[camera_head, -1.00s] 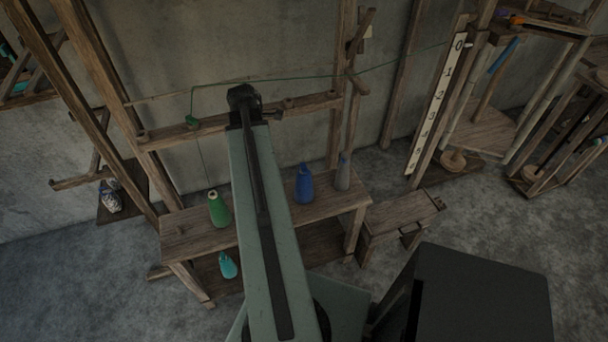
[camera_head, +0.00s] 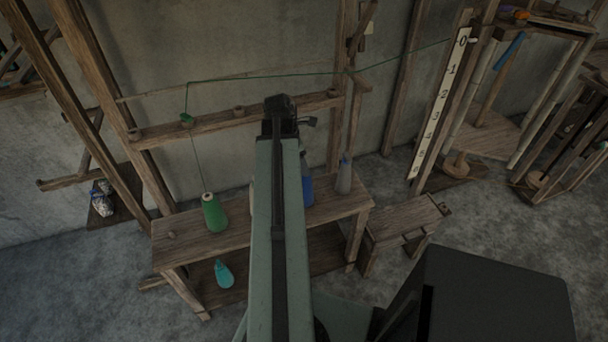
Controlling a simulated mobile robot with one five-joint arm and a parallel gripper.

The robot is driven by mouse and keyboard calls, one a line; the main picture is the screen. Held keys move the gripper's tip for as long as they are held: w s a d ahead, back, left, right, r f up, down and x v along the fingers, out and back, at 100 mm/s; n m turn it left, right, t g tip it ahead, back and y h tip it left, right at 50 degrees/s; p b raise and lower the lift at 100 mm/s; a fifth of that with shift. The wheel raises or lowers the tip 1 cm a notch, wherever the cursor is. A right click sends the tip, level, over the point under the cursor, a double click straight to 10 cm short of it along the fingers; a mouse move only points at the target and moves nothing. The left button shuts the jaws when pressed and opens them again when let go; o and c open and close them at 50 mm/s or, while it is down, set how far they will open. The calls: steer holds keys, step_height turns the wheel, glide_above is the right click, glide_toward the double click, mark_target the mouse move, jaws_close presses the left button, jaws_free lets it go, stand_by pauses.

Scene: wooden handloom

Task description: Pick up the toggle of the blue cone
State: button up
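The blue cone (camera_head: 308,190) stands on the wooden bench shelf, partly hidden behind my arm's right edge. Its toggle cannot be made out. My gripper (camera_head: 306,122) is at the far end of my arm, in front of the wooden crossbar and above the bench. It is small and dark, and its fingers are too unclear to tell open from shut.
The bench (camera_head: 190,246) also holds a green cone (camera_head: 214,213) with thread rising to the crossbar (camera_head: 195,127), and a grey cone (camera_head: 344,176). A teal cone (camera_head: 223,273) is on the lower shelf. A wooden stool (camera_head: 405,219) stands right of the bench.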

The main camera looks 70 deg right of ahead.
steer(key=shift+b+x, duration=0.45)
steer(key=shift+x, duration=0.7)
steer(key=shift+w+r, duration=0.1)
steer(key=shift+r, duration=0.05)
steer(key=c, duration=1.4)
step_height(320, 180, up, 10)
steer(key=p, duration=1)
steer(key=shift+r, duration=0.1)
